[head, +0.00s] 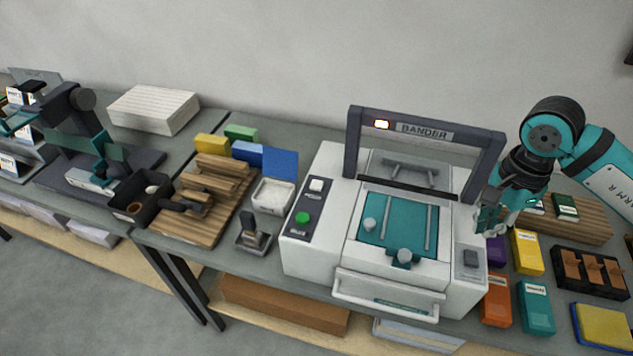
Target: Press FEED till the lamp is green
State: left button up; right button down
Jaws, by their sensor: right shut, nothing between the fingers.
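A white and grey machine labelled BANDER (335,165) stands on the bench right of centre. My right gripper (484,226) is shut and empty, pointing down by the machine's right side, above and behind the dark grey button. Whether it touches the machine is unclear. My left gripper is not in view.
Coloured boxes (536,306) and a dark tray (591,272) lie right of the machine. A stamp (254,236), a white-lined box with a blue lid (281,163) and a wooden board (178,231) lie left. A paper stack (153,107) is farther back.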

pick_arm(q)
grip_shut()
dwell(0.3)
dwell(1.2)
